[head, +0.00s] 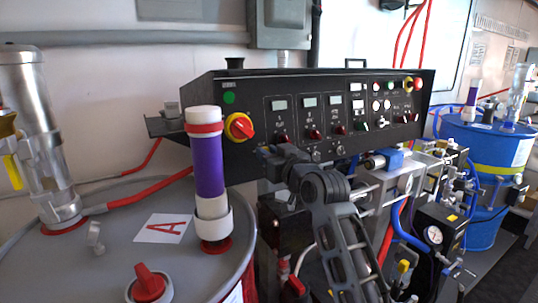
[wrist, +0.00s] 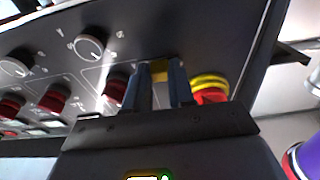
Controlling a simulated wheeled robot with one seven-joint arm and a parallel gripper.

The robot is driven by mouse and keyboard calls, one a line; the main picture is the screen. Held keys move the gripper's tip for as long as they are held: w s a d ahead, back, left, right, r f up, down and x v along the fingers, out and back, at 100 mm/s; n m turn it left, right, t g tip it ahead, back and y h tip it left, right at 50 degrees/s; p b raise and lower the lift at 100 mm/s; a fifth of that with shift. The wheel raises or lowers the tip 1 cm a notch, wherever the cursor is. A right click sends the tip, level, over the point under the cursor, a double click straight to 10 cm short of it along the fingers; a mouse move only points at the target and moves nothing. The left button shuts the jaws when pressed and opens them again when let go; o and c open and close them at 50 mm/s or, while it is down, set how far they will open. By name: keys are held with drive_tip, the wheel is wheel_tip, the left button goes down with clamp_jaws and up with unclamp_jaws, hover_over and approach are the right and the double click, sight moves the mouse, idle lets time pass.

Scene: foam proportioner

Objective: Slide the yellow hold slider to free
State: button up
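The yellow hold slider (wrist: 159,68) shows in the wrist view as a small yellow piece between my fingertips, in a dark surround on the black control panel. In the head view my gripper (head: 272,152) is at the panel's lower left edge, right of the red and yellow rotary switch (head: 239,127). The slider is hidden there behind my gripper.
The rotary switch (wrist: 210,88) is close beside one finger in the wrist view. Red knobs (wrist: 55,97) and a silver-rimmed knob (wrist: 90,46) lie on the other side. A purple and white pump tube (head: 208,175) stands on the grey drum (head: 85,260), left of my arm.

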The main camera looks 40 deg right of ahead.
clamp_jaws()
drive_tip(key=shift+s+d, duration=0.2)
drive_tip(key=shift+d, duration=0.6)
drive_tip(key=o, duration=0.5)
unclamp_jaws()
